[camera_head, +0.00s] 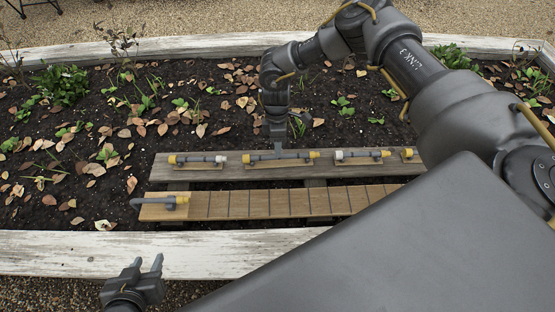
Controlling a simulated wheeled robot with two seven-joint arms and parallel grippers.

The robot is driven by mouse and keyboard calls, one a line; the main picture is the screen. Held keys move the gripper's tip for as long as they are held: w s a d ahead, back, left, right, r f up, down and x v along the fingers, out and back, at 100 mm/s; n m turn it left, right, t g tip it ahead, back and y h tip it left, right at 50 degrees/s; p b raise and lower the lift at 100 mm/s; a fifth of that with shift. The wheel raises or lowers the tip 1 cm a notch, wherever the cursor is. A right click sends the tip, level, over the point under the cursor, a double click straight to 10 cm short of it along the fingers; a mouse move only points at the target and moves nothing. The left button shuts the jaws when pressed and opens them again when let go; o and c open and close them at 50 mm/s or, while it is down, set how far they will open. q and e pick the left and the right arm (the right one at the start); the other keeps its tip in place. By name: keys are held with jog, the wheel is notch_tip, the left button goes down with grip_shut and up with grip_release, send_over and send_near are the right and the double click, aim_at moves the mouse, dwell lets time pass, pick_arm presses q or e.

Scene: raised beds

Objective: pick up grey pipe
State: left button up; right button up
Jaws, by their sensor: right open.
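Several grey pipes with yellow ends rest on the rear wooden plank: a left one (205,159), a middle one (262,157) and a right one (362,155). Another grey pipe with a bent end (152,202) lies on the left end of the slatted front board. My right gripper (279,150) points down at the middle pipe, its fingers at the pipe's centre. It is open; whether its fingers touch the pipe is too small to tell. My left gripper (148,265) is open and empty at the lower left, in front of the bed's white edge.
The rear plank (165,175) and the slatted front board (290,203) lie on dark soil with dry leaves and small plants. A white timber edge (190,254) runs along the front. My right arm and a dark part of my body hide the right side.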

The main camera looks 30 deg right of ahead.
jog(key=f, duration=0.1)
jog(key=f+b, duration=0.1)
jog(key=f, duration=0.3)
jog(key=shift+a, duration=0.35)
jog(key=shift+f, duration=0.15)
pick_arm(q)
jog(key=w+d+r+t+h, duration=0.2)
jog(key=d+r+t, duration=0.1)
jog(key=r, duration=0.1)
jog(key=shift+w+d+m, duration=0.3)
jog(key=shift+d+m, duration=0.05)
jog(key=shift+m, duration=0.05)
pick_arm(e)
jog(key=shift+c, duration=0.4)
grip_shut()
